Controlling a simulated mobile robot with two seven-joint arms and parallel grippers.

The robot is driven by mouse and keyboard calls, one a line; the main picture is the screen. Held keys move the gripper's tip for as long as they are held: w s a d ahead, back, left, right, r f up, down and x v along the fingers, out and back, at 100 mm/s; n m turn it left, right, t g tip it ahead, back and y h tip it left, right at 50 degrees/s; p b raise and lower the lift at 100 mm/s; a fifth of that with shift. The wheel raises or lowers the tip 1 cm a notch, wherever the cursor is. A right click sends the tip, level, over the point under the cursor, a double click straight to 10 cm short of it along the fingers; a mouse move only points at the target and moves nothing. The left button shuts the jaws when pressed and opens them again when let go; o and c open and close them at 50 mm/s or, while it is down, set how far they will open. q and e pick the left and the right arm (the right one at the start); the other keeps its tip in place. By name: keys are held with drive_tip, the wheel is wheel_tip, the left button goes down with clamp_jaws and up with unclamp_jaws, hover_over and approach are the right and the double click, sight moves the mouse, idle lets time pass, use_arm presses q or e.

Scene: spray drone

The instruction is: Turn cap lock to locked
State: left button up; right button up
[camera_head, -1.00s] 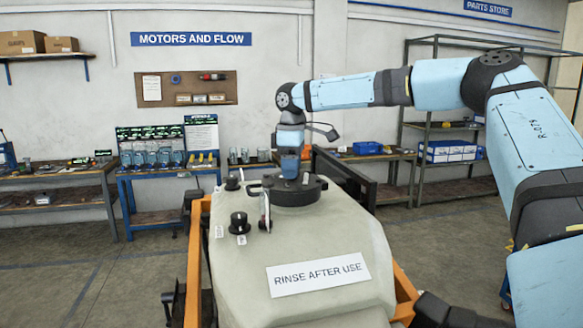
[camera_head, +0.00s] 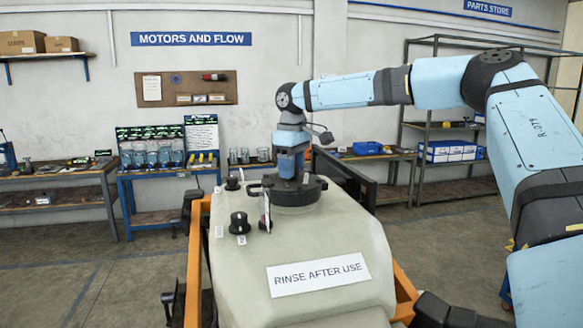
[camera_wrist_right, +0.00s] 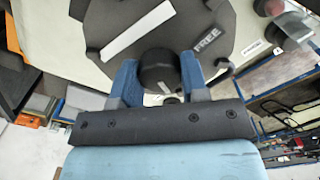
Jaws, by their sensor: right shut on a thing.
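The tank lid (camera_head: 312,194) is a large dark disc on top of the pale tank (camera_head: 340,235). In the right wrist view the lid (camera_wrist_right: 225,25) carries the word "FREE" and a long white strip. The cap lock, a round black knob (camera_wrist_right: 160,68), sits near the lid's edge between my two blue fingers. My right gripper (camera_wrist_right: 159,75) is shut on this knob, reaching down from above. In the head view the right gripper (camera_head: 290,176) hides the knob. The lock's pointer position is not clear. My left gripper is in neither view.
A smaller black knob (camera_head: 239,222) and a thin upright plate (camera_head: 266,210) stand left of the lid. A "RINSE AFTER USE" label (camera_head: 318,275) is on the tank front. An orange frame (camera_head: 194,265) flanks the tank. Workbenches line the back wall.

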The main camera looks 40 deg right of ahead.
drive_tip(key=o, duration=0.9)
drive_tip(key=shift+o, duration=0.2)
drive_tip(key=shift+r, duration=0.15)
wheel_tip(320, 180, up, 14)
drive_tip(key=b, duration=0.2)
drive_tip(key=shift+f, duration=0.25)
